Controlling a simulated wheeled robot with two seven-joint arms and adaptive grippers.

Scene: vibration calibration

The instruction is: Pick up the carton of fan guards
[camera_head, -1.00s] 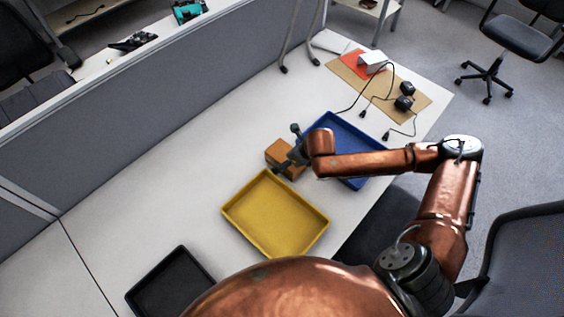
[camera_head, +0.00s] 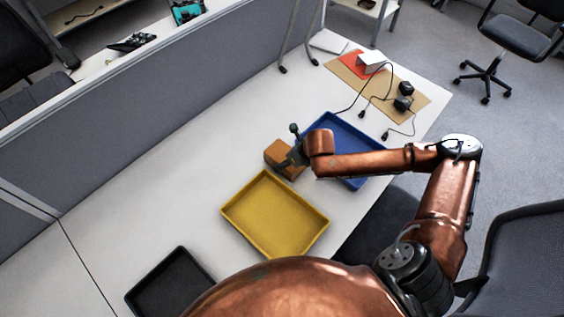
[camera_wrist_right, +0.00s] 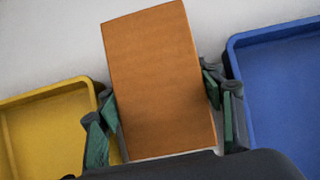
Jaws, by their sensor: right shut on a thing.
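The carton of fan guards (camera_head: 279,153) is a small orange-brown box on the white table, between the yellow and blue trays. In the right wrist view the carton (camera_wrist_right: 160,80) fills the middle, slightly tilted in the picture. My right gripper (camera_head: 286,159) is at the carton, and its green-padded fingers (camera_wrist_right: 162,108) are shut on its two sides. I cannot tell whether the carton touches the table. My left gripper is not in view.
The yellow tray (camera_head: 238,214) lies close in front of the carton, and the blue tray (camera_head: 363,135) lies to its right. A black tray (camera_head: 180,252) is at the lower left. A grey partition (camera_head: 150,140) runs behind the table. Cables and chargers (camera_head: 403,104) lie at the far end.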

